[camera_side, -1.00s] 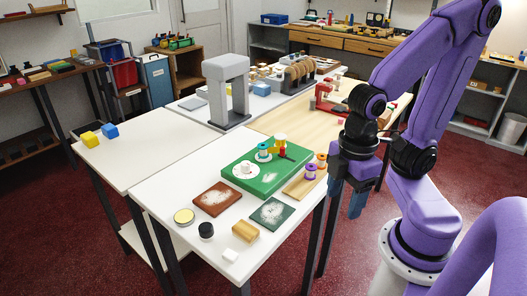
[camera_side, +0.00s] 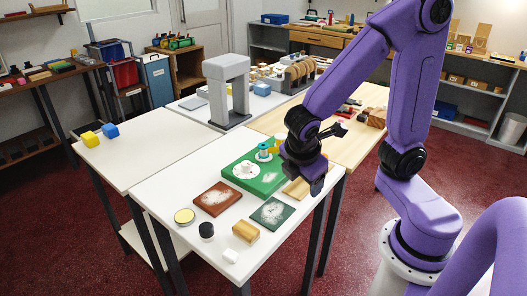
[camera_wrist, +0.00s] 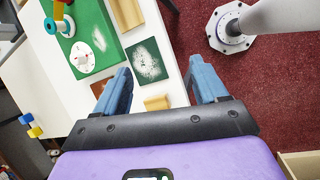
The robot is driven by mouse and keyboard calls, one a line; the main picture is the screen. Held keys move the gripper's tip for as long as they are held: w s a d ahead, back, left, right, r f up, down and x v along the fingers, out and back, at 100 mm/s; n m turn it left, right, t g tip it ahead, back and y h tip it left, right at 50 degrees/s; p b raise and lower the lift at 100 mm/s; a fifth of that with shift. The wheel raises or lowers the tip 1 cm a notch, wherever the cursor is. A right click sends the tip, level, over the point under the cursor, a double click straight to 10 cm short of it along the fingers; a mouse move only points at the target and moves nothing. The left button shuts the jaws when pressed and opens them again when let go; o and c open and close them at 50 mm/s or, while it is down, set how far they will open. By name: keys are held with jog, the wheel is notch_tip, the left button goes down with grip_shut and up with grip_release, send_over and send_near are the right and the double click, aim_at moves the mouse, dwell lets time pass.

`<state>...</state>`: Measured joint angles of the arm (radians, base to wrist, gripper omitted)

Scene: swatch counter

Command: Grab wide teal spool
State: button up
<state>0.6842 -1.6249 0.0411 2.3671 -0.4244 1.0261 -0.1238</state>
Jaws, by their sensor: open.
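The teal spool (camera_side: 263,152), with pale flanges, stands upright on the green board (camera_side: 236,182), near its back edge. It also shows in the wrist view (camera_wrist: 51,25) at the upper left, beside an orange and a yellow piece. My gripper (camera_side: 316,187) is above the right part of the table, to the right of the spool and apart from it. In the wrist view its two blue fingers (camera_wrist: 162,86) are spread with nothing between them.
A white disc (camera_side: 240,171) lies on the green board. A brown swatch (camera_side: 217,198), a dark green swatch (camera_side: 271,213), a wooden block (camera_side: 246,232), a black-topped jar (camera_side: 206,230) and a yellow-topped tin (camera_side: 184,216) lie in front. A grey arch (camera_side: 226,68) stands behind.

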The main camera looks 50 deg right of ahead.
aim_at(263, 147)
jog(key=w+d+f+n+t+h, duration=0.2)
jog(key=w+f+n+h, duration=0.15)
jog(key=w, duration=0.65)
jog(key=w+d+f+n+t+h, duration=0.2)
jog(key=w+n+h, duration=0.25)
jog(key=w, duration=0.55)
jog(key=x, duration=1.7)
jog(key=shift+f, duration=0.15)
jog(key=c, duration=1.1)
